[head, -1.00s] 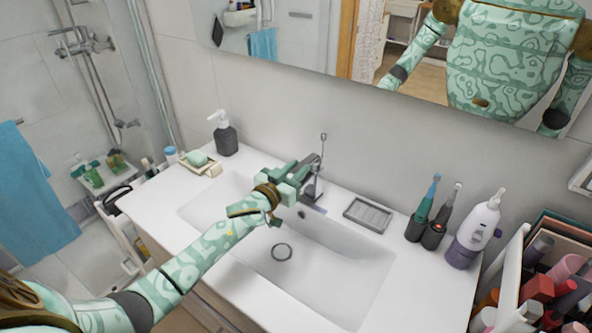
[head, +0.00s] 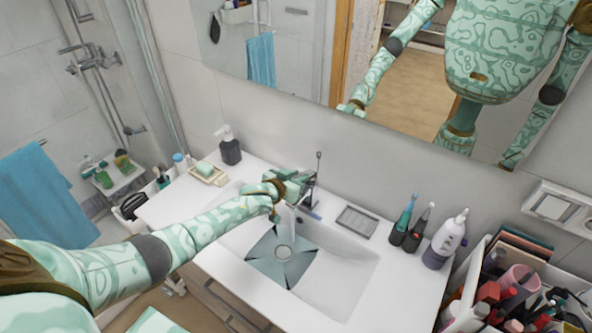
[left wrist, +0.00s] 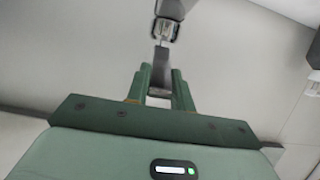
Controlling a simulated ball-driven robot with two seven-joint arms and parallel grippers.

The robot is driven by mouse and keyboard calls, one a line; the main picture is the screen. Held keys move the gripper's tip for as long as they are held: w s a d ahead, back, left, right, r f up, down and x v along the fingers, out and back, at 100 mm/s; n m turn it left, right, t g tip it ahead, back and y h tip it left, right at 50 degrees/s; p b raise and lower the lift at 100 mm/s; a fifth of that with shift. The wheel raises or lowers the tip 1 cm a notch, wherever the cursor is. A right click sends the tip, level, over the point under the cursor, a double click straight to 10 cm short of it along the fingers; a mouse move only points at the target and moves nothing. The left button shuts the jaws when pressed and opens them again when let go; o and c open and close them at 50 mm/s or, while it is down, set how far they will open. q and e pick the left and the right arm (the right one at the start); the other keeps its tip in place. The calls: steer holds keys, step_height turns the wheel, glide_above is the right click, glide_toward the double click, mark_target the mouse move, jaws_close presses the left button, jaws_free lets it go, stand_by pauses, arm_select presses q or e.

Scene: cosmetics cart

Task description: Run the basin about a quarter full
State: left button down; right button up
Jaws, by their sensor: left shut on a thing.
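The white basin (head: 345,290) is set in a white counter. A grey-blue, star-edged patch of water (head: 265,262) lies on its floor around the drain (head: 283,252). A pale stream seems to fall below the tap (head: 309,203). My left gripper (head: 300,186) is at the tap, behind the basin. In the left wrist view its two green fingers (left wrist: 160,84) are shut on the tap's dark lever (left wrist: 161,66). My fingers partly hide the tap in the head view. My right gripper is not directly in view.
A soap dispenser (head: 229,146) and a soap dish (head: 207,173) stand at the back left. A grey tray (head: 357,221), toothbrushes (head: 404,220) and a white-purple bottle (head: 445,240) stand to the right. A full cosmetics cart (head: 500,290) is at the lower right.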

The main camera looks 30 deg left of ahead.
arm_select(q)
steer(key=c, duration=1.2)
jaws_free()
steer(key=p+v, duration=0.2)
steer(key=v, duration=1.4)
steer(key=shift+s, duration=0.15)
steer(key=shift+d, duration=0.1)
